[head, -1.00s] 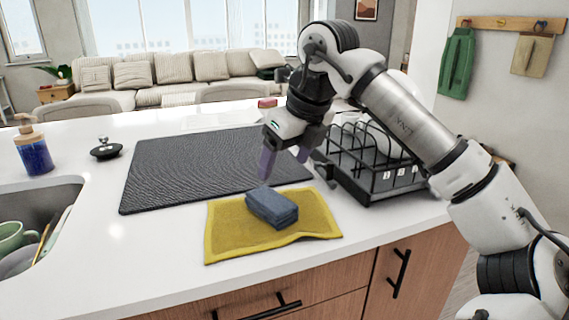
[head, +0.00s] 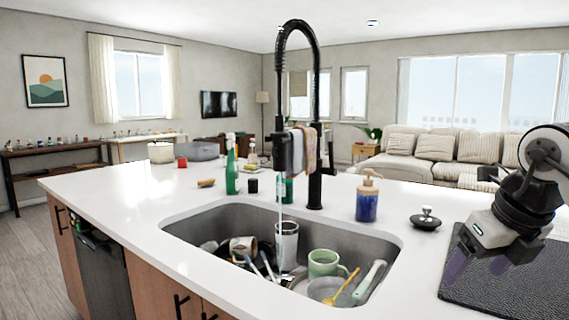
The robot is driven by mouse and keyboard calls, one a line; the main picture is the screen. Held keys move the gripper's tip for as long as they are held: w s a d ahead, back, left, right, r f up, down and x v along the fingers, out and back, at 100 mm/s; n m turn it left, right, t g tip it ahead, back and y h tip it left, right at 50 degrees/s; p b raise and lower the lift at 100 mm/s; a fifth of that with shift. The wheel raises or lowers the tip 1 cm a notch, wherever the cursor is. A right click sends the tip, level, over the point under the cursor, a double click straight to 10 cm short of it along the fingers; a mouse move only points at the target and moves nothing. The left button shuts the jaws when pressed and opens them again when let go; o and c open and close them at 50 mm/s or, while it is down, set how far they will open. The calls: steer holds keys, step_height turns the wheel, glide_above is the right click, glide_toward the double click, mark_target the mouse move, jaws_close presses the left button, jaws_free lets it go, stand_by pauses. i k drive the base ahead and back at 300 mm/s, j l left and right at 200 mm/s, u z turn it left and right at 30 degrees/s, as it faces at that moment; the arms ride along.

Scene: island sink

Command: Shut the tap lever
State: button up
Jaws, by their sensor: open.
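The black tap (head: 315,185) stands at the back rim of the sink, with a tall arched spring neck and a spray head (head: 282,152) hanging down over the basin. A thin stream of water (head: 280,205) runs from the head into the sink. A short dark piece on the right of the tap body appears to be the lever (head: 329,171); its exact position is too small to tell. My gripper (head: 478,263) is at the far right over the black mat, open and empty, with purple fingers pointing down. It is well apart from the tap.
The sink (head: 385,250) holds a green mug (head: 325,263), a tumbler (head: 287,243) and other dishes. A blue soap bottle (head: 367,204) and a black lidded item (head: 426,219) stand between tap and gripper. Green bottles (head: 232,170) stand left of the tap. The black mat (head: 525,285) lies at right.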

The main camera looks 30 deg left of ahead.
mark_target(332, 171)
steer(key=u, duration=0.6)
steer(key=i+j+u, duration=0.2)
steer(key=i, duration=0.25)
steer(key=i+j+u, duration=0.15)
steer(key=i, duration=0.3)
